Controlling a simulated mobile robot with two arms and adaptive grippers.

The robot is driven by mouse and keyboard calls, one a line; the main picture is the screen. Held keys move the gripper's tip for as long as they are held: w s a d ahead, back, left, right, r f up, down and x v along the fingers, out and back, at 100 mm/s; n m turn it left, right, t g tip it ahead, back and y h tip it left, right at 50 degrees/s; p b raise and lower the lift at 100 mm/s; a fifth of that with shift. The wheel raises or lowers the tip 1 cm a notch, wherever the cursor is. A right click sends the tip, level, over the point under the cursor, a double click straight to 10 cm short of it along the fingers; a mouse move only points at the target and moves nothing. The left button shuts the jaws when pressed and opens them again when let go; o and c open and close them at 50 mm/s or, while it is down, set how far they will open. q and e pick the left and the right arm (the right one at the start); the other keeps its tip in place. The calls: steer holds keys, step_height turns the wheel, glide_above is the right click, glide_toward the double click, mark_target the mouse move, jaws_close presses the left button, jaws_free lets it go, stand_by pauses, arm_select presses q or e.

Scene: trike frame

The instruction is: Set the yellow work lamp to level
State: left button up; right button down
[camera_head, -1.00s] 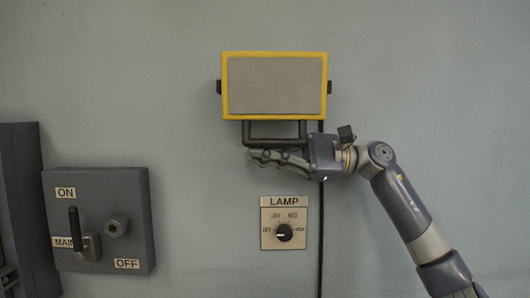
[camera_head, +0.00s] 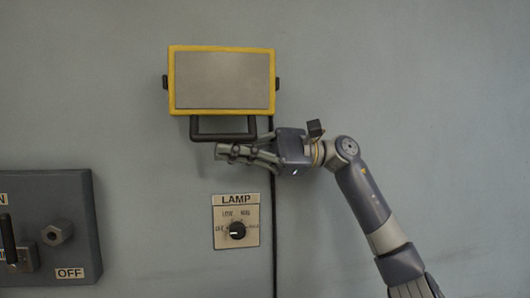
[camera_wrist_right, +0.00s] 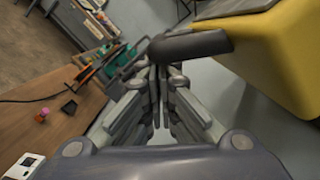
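The yellow work lamp (camera_head: 222,80) is on the wall in the head view, its grey face towards me. It looks close to level across the picture; I cannot tell its forward tilt. Its black handle (camera_head: 224,137) hangs below it. My right gripper (camera_head: 219,151) is just under the handle, with its fingers pointing left. In the right wrist view, its fingers (camera_wrist_right: 158,92) are together with nothing seen between them. The dark handle bar (camera_wrist_right: 190,44) passes beyond the fingertips, beside the yellow lamp body (camera_wrist_right: 278,50). I cannot tell if they touch. My left gripper is out of view.
A LAMP dial (camera_head: 237,231) sits below the lamp, its white mark pointing left towards OFF. A black cable (camera_head: 274,190) runs down the wall. A grey switch box (camera_head: 70,235) with a lever is at lower left. The right wrist view shows a wooden bench (camera_wrist_right: 60,115).

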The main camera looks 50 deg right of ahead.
steer(key=v, duration=0.8)
steer(key=shift+d, duration=0.35)
steer(key=shift+f, duration=0.1)
